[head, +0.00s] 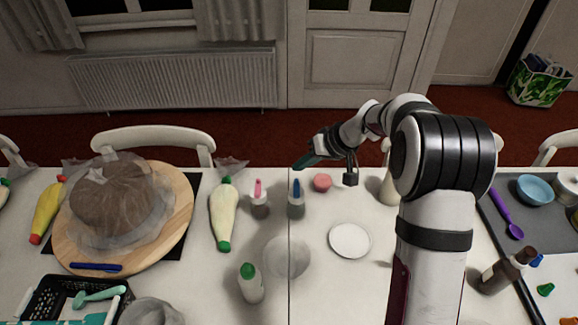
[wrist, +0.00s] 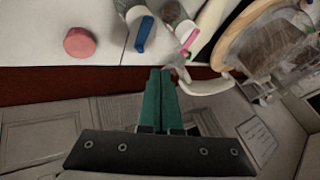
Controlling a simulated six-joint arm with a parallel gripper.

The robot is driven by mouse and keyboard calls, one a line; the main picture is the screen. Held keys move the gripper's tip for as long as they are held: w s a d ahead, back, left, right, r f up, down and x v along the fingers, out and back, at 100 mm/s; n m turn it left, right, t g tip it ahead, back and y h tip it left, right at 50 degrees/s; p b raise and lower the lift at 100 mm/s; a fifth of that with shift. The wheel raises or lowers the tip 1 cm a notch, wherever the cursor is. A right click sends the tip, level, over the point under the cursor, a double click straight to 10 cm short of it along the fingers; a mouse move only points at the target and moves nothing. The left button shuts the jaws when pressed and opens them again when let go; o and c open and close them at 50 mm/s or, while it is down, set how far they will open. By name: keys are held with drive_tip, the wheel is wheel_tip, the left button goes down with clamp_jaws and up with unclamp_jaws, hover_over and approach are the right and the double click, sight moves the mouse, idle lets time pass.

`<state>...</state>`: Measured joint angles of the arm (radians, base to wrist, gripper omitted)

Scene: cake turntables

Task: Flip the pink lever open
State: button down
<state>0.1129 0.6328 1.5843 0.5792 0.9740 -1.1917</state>
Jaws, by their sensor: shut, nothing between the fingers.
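The pink lever (head: 258,187) sits on top of a small grey jar (head: 260,207) near the table's back edge and appears to stand upright. In the wrist view the pink lever (wrist: 191,39) is beyond my fingertips, slightly right. A similar jar with a blue lever (head: 296,189) stands just to its right; the blue lever (wrist: 145,33) also shows in the wrist view. My gripper (head: 300,166) has green fingers, pressed together and empty, above the table's back edge. In the wrist view my gripper (wrist: 161,72) is apart from both levers.
A white plate (head: 350,240) and clear dish (head: 287,257) lie in front.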

sight(258, 188)
drive_tip(key=w+a+f, duration=0.1)
drive_tip(key=a+f, duration=0.5)
drive_tip(key=a, duration=0.2)
drive_tip(key=shift+w+f, duration=0.15)
drive_tip(key=shift+w, duration=0.2)
drive_tip(key=shift+w+a+n+g, duration=0.25)
drive_tip(key=shift+n+g, duration=0.15)
drive_tip(key=shift+n, duration=0.2)
drive_tip(key=shift+a+n+g+y, duration=0.25)
drive_tip(key=shift+a+n+g, duration=0.5)
drive_tip(key=shift+a+n, duration=0.55)
drive_tip(key=shift+a+n+g+y, duration=0.25)
drive_tip(key=shift+a+n+g, duration=0.5)
drive_tip(key=shift+a+n, duration=0.55)
drive_tip(key=shift+s, duration=0.1)
